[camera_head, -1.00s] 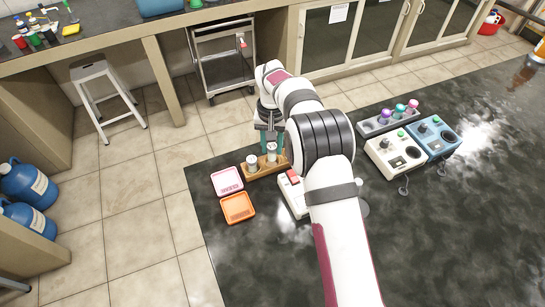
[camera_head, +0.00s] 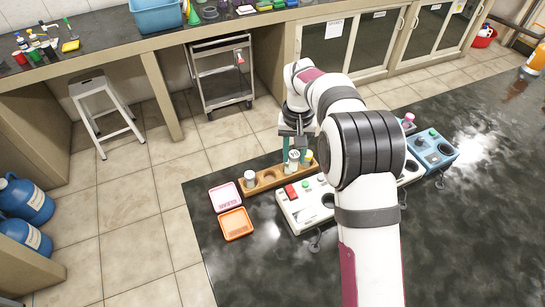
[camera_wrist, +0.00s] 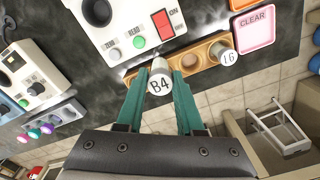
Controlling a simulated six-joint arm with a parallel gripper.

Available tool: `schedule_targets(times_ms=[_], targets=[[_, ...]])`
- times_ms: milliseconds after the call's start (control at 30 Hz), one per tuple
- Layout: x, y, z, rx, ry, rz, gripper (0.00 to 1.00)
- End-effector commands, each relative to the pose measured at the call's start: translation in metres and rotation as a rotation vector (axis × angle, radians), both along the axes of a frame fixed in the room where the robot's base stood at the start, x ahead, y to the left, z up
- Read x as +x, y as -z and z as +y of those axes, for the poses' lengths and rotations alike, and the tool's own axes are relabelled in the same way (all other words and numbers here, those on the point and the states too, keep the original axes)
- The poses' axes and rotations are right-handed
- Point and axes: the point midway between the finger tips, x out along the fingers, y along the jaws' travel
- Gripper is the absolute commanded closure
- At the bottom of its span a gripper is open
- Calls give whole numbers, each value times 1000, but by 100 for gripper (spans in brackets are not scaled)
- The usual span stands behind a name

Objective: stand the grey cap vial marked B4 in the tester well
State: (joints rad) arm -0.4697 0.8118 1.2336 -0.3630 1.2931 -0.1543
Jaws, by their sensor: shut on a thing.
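The grey cap vial marked B4 (camera_wrist: 160,80) is between the teal fingers of my gripper (camera_wrist: 160,88) in the wrist view, its label facing the camera. In the head view the vial (camera_head: 294,158) hangs upright between the fingers (camera_head: 294,150), at the right part of the wooden rack. Whether its base clears the rack is hard to tell. A white tester with a red switch (camera_head: 291,192) stands in front of the rack; in the wrist view its dark round well (camera_wrist: 97,11) shows at the top edge.
The rack (camera_wrist: 190,60) holds another grey cap vial (camera_wrist: 223,54) at one end and has empty holes. Pink (camera_head: 225,197) and orange (camera_head: 235,224) trays lie left. A blue tester (camera_head: 432,150) stands right.

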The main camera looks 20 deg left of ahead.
Motion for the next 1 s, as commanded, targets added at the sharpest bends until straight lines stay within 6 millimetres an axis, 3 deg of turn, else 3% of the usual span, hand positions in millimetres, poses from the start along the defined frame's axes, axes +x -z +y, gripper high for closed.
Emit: schedule_targets(times_ms=[100, 200, 300, 733, 1000], targets=[[-8, -6, -53, 0, 5, 0, 100], [-21, -8, -90, 1, 5, -1, 100], [-31, -8, -111, 2, 5, -1, 100], [-35, 28, -118, 2, 1, 1, 100], [-34, 35, -118, 2, 2, -1, 100]])
